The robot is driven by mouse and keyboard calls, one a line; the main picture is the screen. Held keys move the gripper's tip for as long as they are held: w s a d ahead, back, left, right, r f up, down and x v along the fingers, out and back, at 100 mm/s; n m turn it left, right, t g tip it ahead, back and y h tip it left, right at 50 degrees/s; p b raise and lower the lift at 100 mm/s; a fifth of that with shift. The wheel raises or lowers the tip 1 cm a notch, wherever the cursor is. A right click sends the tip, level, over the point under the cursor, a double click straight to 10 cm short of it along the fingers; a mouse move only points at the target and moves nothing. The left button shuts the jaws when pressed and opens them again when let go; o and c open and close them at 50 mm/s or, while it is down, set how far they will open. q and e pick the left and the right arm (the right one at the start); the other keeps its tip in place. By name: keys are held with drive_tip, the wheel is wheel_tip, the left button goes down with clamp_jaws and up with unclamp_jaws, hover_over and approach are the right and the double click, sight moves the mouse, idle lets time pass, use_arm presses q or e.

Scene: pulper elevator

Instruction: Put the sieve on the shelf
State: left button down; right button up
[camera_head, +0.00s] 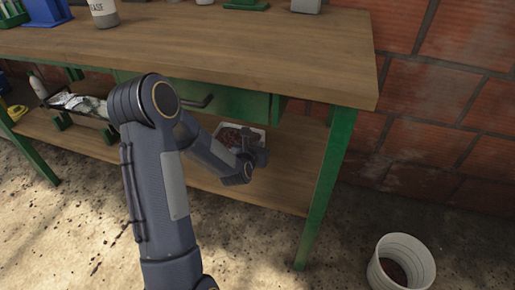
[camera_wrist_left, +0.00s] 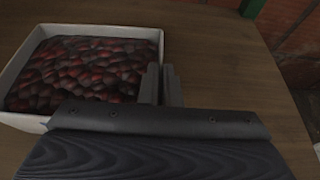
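The sieve is a white, shallow square tray filled with dark red berries. In the head view the sieve (camera_head: 263,130) is at the lower wooden shelf (camera_head: 285,185) under the workbench, partly hidden by my left arm. In the left wrist view the sieve (camera_wrist_left: 100,31) fills the upper left, level over the wood. I cannot tell if it rests fully on it. My left gripper (camera_head: 259,156) is at its right side; in the left wrist view the fingers (camera_wrist_left: 161,85) are close together, one on each side of its right wall. My right gripper is not in view.
The workbench top (camera_head: 250,50) overhangs the shelf, with a green leg (camera_head: 328,185) at the right and a green drawer (camera_head: 235,103) above. A white bucket (camera_head: 400,262) stands on the floor at the right. The shelf right of the sieve is bare.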

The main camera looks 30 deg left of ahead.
use_arm(q)
drive_tip(key=shift+r, duration=0.1)
drive_tip(key=c, duration=1.6)
unclamp_jaws()
drive_tip(key=shift+c, duration=0.2)
